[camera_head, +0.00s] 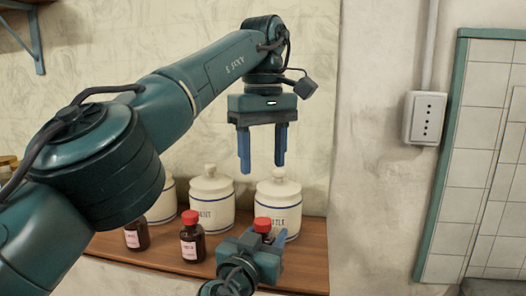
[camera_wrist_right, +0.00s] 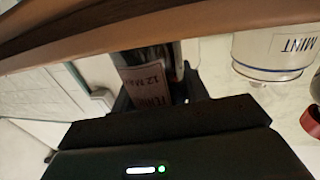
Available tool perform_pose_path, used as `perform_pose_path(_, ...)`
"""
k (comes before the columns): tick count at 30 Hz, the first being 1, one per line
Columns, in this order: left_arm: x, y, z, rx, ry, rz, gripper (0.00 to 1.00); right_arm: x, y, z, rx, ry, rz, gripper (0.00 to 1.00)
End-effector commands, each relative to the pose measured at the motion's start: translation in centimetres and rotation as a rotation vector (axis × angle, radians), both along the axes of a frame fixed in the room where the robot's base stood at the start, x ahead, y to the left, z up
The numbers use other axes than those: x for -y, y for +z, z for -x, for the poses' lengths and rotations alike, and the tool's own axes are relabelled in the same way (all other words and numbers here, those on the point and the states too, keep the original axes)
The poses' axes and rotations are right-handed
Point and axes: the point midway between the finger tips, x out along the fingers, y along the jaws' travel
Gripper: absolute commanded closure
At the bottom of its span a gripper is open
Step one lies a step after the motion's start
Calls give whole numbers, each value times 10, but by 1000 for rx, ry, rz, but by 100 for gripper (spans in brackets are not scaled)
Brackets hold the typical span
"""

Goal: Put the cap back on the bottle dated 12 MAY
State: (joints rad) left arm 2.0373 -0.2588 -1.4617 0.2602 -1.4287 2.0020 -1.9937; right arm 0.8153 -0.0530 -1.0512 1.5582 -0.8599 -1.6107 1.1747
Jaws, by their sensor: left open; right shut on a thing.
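My right gripper (camera_head: 264,240) is low at the front of the wooden shelf, shut on a dark bottle with a red top (camera_head: 263,225). My left gripper (camera_head: 263,158) is open and empty, pointing down, well above the held bottle. I cannot make out a separate loose cap.
A red-capped bottle (camera_head: 192,243) stands left of my right gripper. Another dark bottle (camera_head: 137,236) is further left, its top hidden by my left arm. White jars (camera_head: 211,202) and (camera_head: 277,203) stand behind on the wooden shelf (camera_head: 175,262). A wall socket (camera_head: 426,118) is at right.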

Motion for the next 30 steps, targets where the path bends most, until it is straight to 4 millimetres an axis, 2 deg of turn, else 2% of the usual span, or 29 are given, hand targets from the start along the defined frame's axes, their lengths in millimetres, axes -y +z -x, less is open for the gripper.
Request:
perform_pose_path(14,0,5,1,2,0,2,46,0,0,0,0,-1,1,100)
perform_pose_path(15,0,5,1,2,0,2,46,0,0,0,0,-1,1,53)
perform_pose_path(24,0,5,1,2,0,1,46,0,0,0,0,-1,0,30)
perform_pose_path(30,0,5,1,2,0,1,46,0,0,0,0,0,0,30)
